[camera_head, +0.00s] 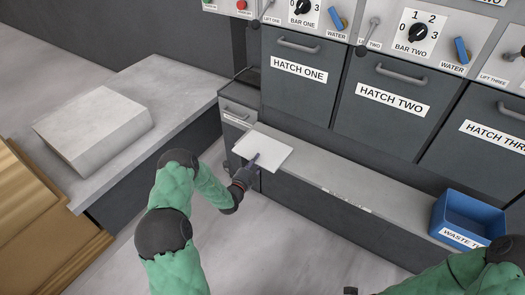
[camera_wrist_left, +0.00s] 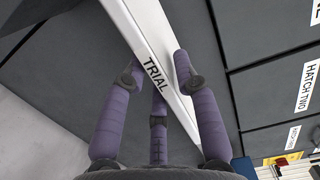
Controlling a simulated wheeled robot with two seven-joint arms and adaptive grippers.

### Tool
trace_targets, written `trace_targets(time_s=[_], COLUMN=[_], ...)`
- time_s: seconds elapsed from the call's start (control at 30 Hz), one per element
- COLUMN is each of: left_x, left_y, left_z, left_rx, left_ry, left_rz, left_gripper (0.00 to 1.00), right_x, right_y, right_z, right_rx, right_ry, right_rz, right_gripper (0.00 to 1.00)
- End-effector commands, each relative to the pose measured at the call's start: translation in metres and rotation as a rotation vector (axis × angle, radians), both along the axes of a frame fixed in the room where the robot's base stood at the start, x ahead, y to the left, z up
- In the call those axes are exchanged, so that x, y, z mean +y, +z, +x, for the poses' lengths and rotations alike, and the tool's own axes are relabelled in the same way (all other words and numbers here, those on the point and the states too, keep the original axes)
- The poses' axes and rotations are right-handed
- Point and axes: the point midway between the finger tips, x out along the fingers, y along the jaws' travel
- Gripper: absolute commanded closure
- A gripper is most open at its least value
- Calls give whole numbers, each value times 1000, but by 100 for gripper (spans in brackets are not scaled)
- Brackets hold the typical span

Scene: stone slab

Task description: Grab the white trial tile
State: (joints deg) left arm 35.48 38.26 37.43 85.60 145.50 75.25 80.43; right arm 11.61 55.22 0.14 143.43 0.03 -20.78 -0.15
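The white trial tile (camera_head: 268,147) is a flat square at the left end of the low grey ledge, overhanging its front edge. My left gripper (camera_head: 252,162) is at its near left corner, with a finger against the tile. In the left wrist view the tile's edge (camera_wrist_left: 150,62) reads "TRIAL" and runs between the purple fingers of the left gripper (camera_wrist_left: 157,66). The side fingertips are close to either side of that edge. Whether they press on it is unclear. My right arm shows at the bottom right; its gripper is not clearly visible.
The ledge (camera_head: 310,178) is bare from the tile to a blue waste tub (camera_head: 440,212) at the right. Dark hatches (camera_head: 300,85) rise behind it. A pale block (camera_head: 93,122) rests on the left counter (camera_head: 175,90). Open floor (camera_head: 290,250) lies in front.

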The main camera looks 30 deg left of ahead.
Motion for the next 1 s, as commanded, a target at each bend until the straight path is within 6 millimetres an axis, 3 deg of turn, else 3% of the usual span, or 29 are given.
trace_targets(time_s=[0.07, 0.57, 0.77, 1.0], left_x=[0, 1, 1, -31], left_y=[0, 9, 38, 89], left_z=[0, 0, 1, -27], left_rx=[0, -4, -7, -5], left_ry=[0, 0, 1, -2], left_rz=[0, 2, 3, 0], left_gripper=[100, 100, 100, 100], right_x=[0, 0, 0, 0], right_y=[0, 6, 26, 56], right_z=[0, 0, 0, 0], right_rx=[0, 0, 0, 0], right_ry=[0, 0, 0, 0], right_rz=[0, 0, 0, 0], right_gripper=[60, 60, 60, 60])
